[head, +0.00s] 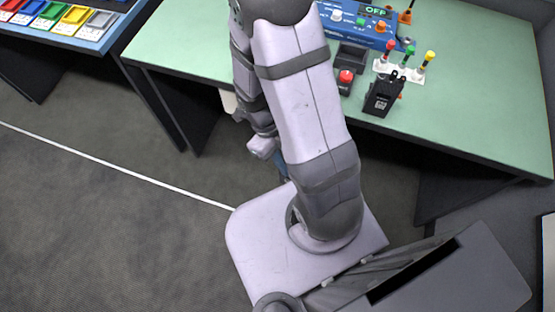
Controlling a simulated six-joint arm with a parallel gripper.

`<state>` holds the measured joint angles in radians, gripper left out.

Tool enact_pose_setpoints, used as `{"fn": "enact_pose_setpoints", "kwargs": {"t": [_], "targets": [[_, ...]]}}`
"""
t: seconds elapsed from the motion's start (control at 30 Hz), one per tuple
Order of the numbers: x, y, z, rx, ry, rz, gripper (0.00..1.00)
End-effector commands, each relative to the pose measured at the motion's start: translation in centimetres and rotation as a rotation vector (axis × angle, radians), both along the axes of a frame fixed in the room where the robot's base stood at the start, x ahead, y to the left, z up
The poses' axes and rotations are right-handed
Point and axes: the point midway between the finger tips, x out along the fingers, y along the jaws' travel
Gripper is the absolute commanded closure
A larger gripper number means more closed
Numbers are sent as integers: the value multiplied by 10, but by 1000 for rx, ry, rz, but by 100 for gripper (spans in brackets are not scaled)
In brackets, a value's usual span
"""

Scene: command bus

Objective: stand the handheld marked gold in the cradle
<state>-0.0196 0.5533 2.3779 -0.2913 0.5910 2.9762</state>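A black, boxy handheld (382,95) with a pale label stands near the front of the green table, right of my arm. I cannot make out a gold mark on it. A dark open-topped holder (351,56) sits farther back and to the left; I cannot tell whether it is the cradle. My arm is folded, with its wrist low in front of the table edge. My gripper's fingers are hidden behind my upper arm, so what they hold does not show.
A black block with a red button (345,79) stands left of the handheld. A white rack (385,67) with red, green and yellow-topped pieces is behind it. A blue panel (350,22) reads OFF. Colored trays (74,15) sit on a separate table. The green table's right side is clear.

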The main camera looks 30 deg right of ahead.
Motion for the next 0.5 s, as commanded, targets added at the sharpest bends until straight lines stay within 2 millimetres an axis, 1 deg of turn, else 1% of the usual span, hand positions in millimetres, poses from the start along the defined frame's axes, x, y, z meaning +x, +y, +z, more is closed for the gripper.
{"fn": "enact_pose_setpoints", "kwargs": {"t": [0.03,0.27,0.47,0.5], "targets": [[-1,-6,27,-1,-2,-14,100],[-8,-33,99,-1,-5,-34,100],[-14,-59,167,-5,-7,-46,100],[-16,-64,181,-5,-7,-48,100]]}}
